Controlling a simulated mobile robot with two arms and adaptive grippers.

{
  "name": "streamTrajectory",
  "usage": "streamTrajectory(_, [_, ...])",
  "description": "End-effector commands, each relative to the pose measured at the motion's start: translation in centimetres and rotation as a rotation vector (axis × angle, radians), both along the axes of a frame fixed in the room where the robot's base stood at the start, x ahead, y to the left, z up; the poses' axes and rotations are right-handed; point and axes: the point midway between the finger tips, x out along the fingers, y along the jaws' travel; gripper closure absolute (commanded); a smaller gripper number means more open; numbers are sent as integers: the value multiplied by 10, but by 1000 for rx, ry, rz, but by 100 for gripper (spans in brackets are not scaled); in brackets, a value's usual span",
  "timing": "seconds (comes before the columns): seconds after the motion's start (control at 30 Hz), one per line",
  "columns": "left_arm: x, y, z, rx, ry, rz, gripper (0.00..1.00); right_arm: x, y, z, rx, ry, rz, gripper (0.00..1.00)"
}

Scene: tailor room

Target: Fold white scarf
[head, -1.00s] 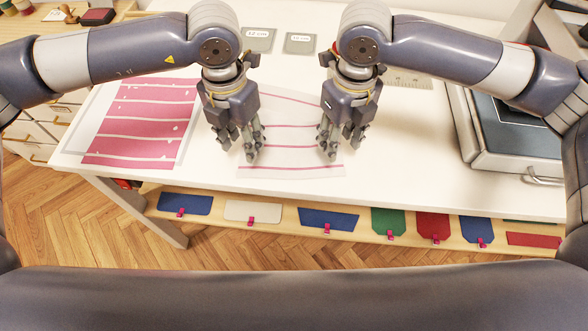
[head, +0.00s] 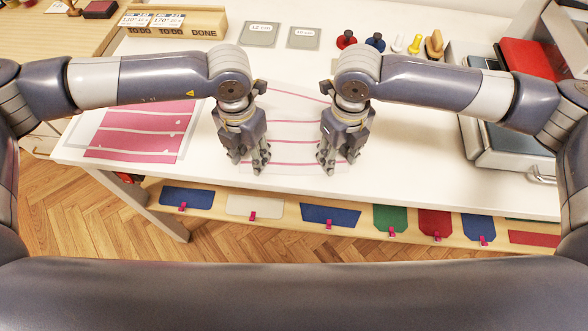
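The white scarf (head: 294,132) with thin pink stripes lies flat on the white table, between my two grippers. My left gripper (head: 248,163) points down at its near left corner. My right gripper (head: 336,164) points down at its near right corner. The fingers of each look spread, with a gap between them and no cloth visibly pinched. Both sets of fingertips are at or just above the cloth; exact contact is hard to tell. The near corners and parts of the side edges are hidden behind the grippers.
A pink striped cloth (head: 140,128) lies left on the table (head: 400,170). A wooden box marked DONE (head: 205,22), two grey labelled plates (head: 261,34) and small coloured tools (head: 375,42) stand behind. Coloured swatches line the shelf below.

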Motion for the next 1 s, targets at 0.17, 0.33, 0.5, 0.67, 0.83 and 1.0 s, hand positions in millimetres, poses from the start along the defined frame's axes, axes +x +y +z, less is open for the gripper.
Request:
streamTrajectory(0.17, [0, 0, -3, 0, 0, 0, 68, 0, 0, -2, 0, 0, 0, 68])
streamTrajectory(0.33, [0, 0, -3, 0, 1, 0, 88, 0, 0, -3, 0, 1, 0, 88])
streamTrajectory(0.5, [0, 0, -5, 2, 1, 0, 100, 0, 0, -5, 0, 1, 0, 100])
streamTrajectory(0.67, [-1, 1, -6, 3, 2, 0, 100, 0, -1, -6, -2, 1, -1, 100])
streamTrajectory(0.83, [-1, 2, -6, 5, 3, 1, 100, 0, -1, -6, -4, 2, -1, 100])
streamTrajectory(1.0, [-1, 2, -5, 6, 4, 1, 100, 0, -2, -4, -5, 2, -2, 100])
